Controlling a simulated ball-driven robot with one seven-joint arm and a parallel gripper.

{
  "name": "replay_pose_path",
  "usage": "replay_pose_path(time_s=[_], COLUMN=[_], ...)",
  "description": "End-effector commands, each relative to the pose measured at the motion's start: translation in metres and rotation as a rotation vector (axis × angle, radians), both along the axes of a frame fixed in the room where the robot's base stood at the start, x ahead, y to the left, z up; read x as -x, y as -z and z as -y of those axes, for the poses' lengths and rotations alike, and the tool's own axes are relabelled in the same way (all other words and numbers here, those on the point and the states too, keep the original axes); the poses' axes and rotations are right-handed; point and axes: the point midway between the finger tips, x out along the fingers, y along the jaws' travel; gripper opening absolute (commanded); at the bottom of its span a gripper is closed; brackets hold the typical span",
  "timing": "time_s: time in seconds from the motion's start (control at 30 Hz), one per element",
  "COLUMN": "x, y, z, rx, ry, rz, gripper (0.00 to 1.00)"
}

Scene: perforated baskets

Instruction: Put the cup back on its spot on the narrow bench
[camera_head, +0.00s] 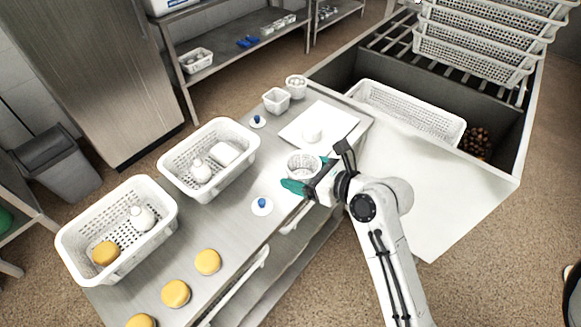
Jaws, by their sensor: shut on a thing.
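A small round white cup (302,165) with a perforated wall is between the teal fingers of my gripper (309,177), over the front part of the steel bench (224,230). My gripper is shut on it and reaches in from the right. The cup looks upright, with its open top showing. Its underside is hidden, so I cannot tell whether it touches the bench.
Two white baskets (243,134) (75,228) stand on the left. Two small containers (276,101) (296,84) stand at the back. Blue-knobbed white discs (258,122) (262,205) and several yellow rounds (207,262) lie around. A deep bin (440,158) holding a basket stands on the right.

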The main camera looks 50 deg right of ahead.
Motion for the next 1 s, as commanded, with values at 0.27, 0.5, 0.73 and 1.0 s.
replay_pose_path(time_s=[0.27,0.5,0.73,1.0], x=[-0.048,-0.071,-0.080,-0.081], y=[0.031,0.069,0.084,0.114], z=[0.040,0.059,0.066,0.067], rx=[-0.001,-0.001,-0.001,0.000], ry=[0.002,0.003,0.002,0.002], rz=[-0.001,0.000,0.000,0.000], gripper=[0.54,0.54,0.54,0.54])
